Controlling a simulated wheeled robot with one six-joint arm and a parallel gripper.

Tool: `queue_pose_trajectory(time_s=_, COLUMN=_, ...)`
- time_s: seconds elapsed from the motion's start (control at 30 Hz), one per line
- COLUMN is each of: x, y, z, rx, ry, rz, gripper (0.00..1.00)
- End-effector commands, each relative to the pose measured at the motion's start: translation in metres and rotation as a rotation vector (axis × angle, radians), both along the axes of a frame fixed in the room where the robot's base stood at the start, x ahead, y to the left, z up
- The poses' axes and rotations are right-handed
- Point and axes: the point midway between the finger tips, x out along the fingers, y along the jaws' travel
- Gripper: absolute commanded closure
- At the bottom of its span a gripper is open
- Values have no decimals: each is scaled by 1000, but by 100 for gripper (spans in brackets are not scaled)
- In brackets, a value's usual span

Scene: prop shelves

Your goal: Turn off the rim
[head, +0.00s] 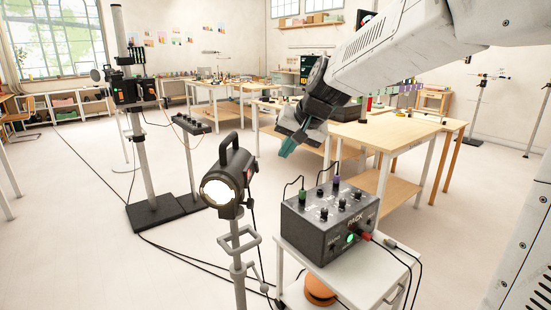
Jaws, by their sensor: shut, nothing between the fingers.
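A dark power box marked PACK (330,222) stands on a white cart, with knobs or switches on its top. A green light (350,238) glows on its front. A green plug (303,194), a violet plug (336,183) and a red plug (366,236) are in it. The smaller labels are too small to read. A black lamp (229,178) on a stand left of the box is lit white. I cannot tell which light or control is the rim. My gripper (287,148) is shut and empty, with teal fingertips, in the air above and behind the box.
The white cart (392,270) has an orange round object (319,290) below its top. Black cables cross the floor. A black stand (150,205) with equipment stands at left, beside a small control panel (191,124). Wooden tables (385,134) are behind.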

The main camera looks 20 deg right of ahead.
Motion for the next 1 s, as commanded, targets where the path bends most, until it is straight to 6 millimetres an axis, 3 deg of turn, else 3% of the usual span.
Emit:
queue_pose_trajectory(time_s=0.2, x=-23, y=-6, z=36, rx=0, ry=-2, rz=3, gripper=100)
queue_pose_trajectory(time_s=0.4, x=-33, y=-10, z=52, rx=0, ry=0, rz=3, gripper=100)
queue_pose_trajectory(time_s=0.77, x=-34, y=-12, z=53, rx=1, ry=2, rz=2, gripper=100)
queue_pose_trajectory(time_s=0.87, x=-36, y=-17, z=41, rx=2, ry=4, rz=1, gripper=100)
queue_pose_trajectory(time_s=1.0, x=-35, y=-17, z=42, rx=1, ry=1, rz=2, gripper=100)
